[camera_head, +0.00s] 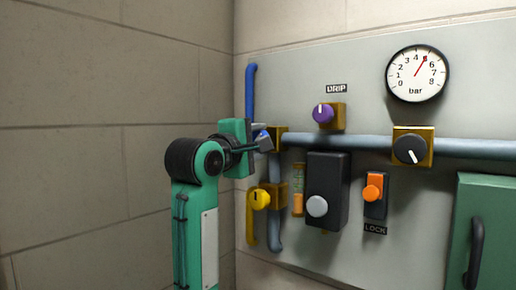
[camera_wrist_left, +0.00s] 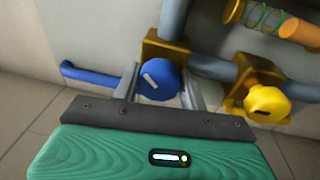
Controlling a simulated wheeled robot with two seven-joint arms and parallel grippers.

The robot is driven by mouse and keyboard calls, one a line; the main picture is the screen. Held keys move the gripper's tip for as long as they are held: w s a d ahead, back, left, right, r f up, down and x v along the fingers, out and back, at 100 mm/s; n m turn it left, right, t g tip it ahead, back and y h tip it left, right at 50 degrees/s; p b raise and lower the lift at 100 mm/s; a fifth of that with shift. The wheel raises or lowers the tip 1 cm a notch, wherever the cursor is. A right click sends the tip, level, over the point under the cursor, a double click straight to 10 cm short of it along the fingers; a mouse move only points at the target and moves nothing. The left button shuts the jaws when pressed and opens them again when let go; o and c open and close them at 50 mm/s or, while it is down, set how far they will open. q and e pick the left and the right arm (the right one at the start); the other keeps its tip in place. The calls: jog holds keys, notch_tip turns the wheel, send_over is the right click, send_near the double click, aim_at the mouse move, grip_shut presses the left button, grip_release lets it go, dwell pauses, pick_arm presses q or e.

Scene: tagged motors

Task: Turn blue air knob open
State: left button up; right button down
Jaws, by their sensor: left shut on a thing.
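The blue air knob (camera_wrist_left: 160,79) sits on a brass valve block (camera_wrist_left: 168,47) in the left wrist view, with a white mark across its face. My left gripper (camera_wrist_left: 160,90) has a finger on each side of the knob and is shut on it. In the head view my left gripper (camera_head: 264,141) reaches the brass block (camera_head: 277,139) from the left and mostly hides the blue knob. A blue pipe (camera_head: 250,92) rises above the block. My right gripper is in neither view.
A yellow knob (camera_head: 259,199) sits just below. A purple knob (camera_head: 323,113), black knob (camera_head: 410,149), black box (camera_head: 327,175), orange switch (camera_head: 373,187), gauge (camera_head: 417,74) and green door (camera_head: 494,215) are to the right. The left wall is bare.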

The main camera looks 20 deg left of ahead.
pick_arm(q)
jog(key=m+h+b, duration=0.1)
jog(key=m, duration=0.4)
jog(key=shift+f+b, duration=0.1)
jog(key=shift+b, duration=0.3)
jog(key=shift+m+h+b, duration=0.6)
jog(key=shift+m+b, duration=0.05)
jog(key=shift+m, duration=1.95)
jog(key=o, duration=1)
jog(key=shift+c, duration=0.2)
